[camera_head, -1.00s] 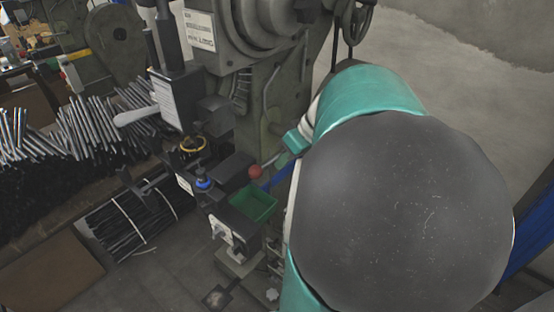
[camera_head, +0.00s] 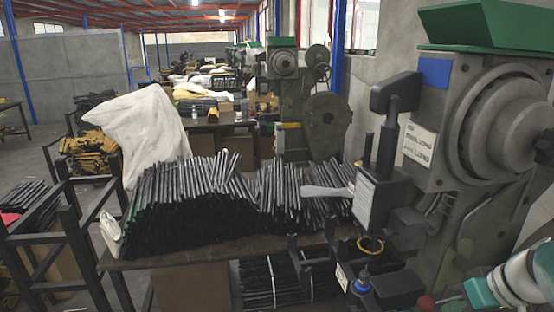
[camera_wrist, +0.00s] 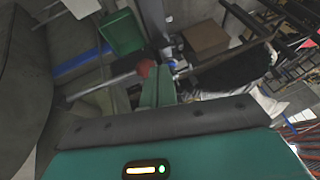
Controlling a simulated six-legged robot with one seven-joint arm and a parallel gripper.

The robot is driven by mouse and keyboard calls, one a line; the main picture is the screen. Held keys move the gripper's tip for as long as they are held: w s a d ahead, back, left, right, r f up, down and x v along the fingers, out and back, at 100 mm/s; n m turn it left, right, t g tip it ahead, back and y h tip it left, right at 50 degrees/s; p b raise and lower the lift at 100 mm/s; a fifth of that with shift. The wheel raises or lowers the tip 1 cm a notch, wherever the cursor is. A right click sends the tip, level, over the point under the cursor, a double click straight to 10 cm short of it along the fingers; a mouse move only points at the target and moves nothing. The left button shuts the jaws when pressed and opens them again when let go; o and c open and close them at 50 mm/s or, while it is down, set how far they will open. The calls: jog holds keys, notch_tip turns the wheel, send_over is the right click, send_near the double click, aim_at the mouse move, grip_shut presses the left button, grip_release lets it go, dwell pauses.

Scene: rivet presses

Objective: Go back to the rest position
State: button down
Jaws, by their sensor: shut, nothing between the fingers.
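My gripper (camera_head: 480,292) shows at the lower right edge of the head view, with part of my teal and white arm beside it. In the wrist view, its teal fingers (camera_wrist: 158,86) are together with nothing between them. A red ball knob (camera_wrist: 145,68) on a lever shows right by the fingertips in that view. I cannot tell whether they touch. The knob (camera_head: 425,302) also shows low in the head view, left of my gripper and apart from it in the picture. The large grey-green rivet press (camera_head: 470,190) stands behind and above my gripper.
A table with piled dark metal rods (camera_head: 190,200) stands left of the press. A dark metal rack (camera_head: 50,235) and a white sack (camera_head: 140,130) are further left. A green bin (camera_wrist: 121,33) is near the lever in the wrist view. Another press (camera_head: 300,105) stands behind.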

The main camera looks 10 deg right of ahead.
jog(key=s+a+r+h, duration=0.2)
jog(key=a, duration=2.3)
jog(key=shift+a+h, duration=0.3)
jog(key=shift+h, duration=0.1)
jog(key=shift+d, duration=0.2)
